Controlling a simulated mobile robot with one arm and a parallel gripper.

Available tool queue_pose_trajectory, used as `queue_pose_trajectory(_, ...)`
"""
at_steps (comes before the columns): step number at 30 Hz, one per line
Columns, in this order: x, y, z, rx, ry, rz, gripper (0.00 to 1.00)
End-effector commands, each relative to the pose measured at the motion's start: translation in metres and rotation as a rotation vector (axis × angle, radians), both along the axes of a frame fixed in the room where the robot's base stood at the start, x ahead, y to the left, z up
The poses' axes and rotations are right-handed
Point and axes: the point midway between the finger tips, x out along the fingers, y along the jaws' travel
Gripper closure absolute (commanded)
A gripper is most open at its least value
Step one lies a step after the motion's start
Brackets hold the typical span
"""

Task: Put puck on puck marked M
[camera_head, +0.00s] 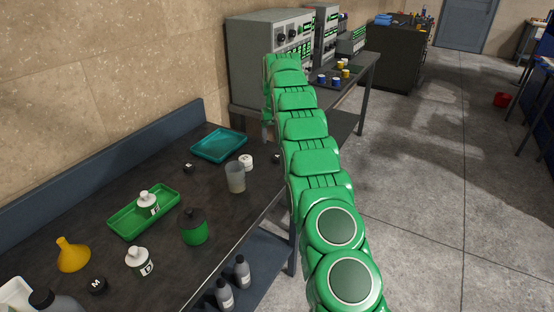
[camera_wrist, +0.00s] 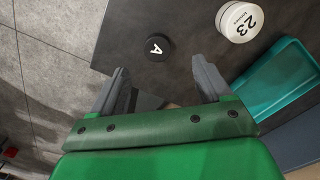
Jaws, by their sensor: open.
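The black puck marked M (camera_head: 97,285) lies at the near left end of the dark table. A black puck marked A (camera_wrist: 157,47) lies near the table edge in the wrist view, just beyond the fingertips. It appears to be the small black puck (camera_head: 277,157) beside my arm in the head view. Another black puck (camera_head: 189,167) lies left of the teal tray's near corner; its mark is too small to read. My gripper (camera_wrist: 160,75) is open and empty, its two grey fingers apart. In the head view my gripper is mostly hidden by my arm.
A white jar marked 23 (camera_wrist: 239,20) and a teal tray (camera_wrist: 275,80) are close to the fingers. A beaker (camera_head: 235,178), green tray (camera_head: 118,222), dark-capped green bottle (camera_head: 194,228), white-topped bottle (camera_head: 138,262) and yellow funnel (camera_head: 72,255) stand on the table.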

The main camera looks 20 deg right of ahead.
Motion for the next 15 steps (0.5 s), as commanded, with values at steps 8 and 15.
queue_pose_trajectory(8, 0.007, -0.003, -0.010, 0.001, -0.005, -0.001, 0.22)
queue_pose_trajectory(15, 0.005, -0.003, -0.028, 0.002, 0.001, -0.001, 0.22)
